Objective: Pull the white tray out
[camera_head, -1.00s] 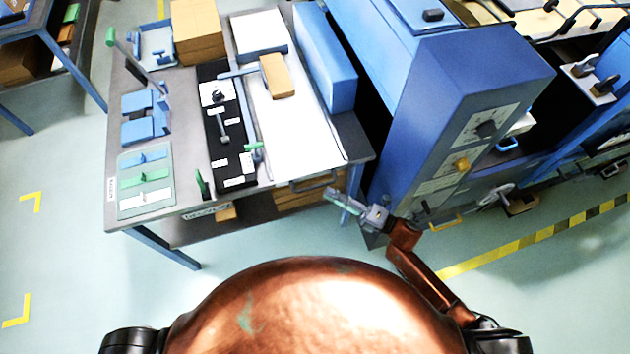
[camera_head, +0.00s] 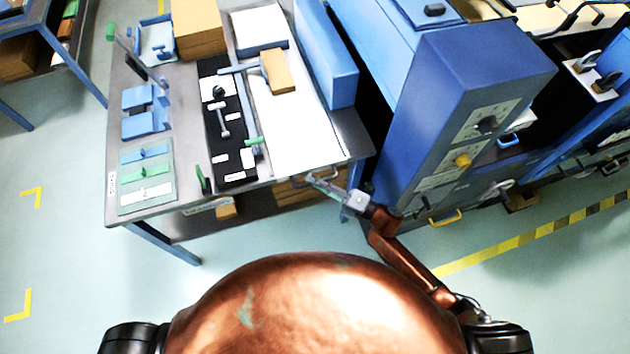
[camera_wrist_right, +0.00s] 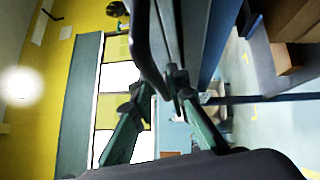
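The white tray (camera_head: 290,130) is a long flat white panel lying on the right part of the grey workbench, with a dark handle (camera_head: 328,174) at its front edge. My right gripper (camera_head: 313,180) is at this handle and covers part of it. In the right wrist view, its two green fingers (camera_wrist_right: 160,90) stand apart, with a dark bar close in front of their tips. I cannot tell whether they touch it. My left gripper is not in view.
A small cardboard box (camera_head: 277,71) and a white block with a blue edge (camera_head: 259,28) are on the tray. A long blue box (camera_head: 326,60) borders it on the right. A big blue machine (camera_head: 460,95) stands right of the bench. Floor in front is clear.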

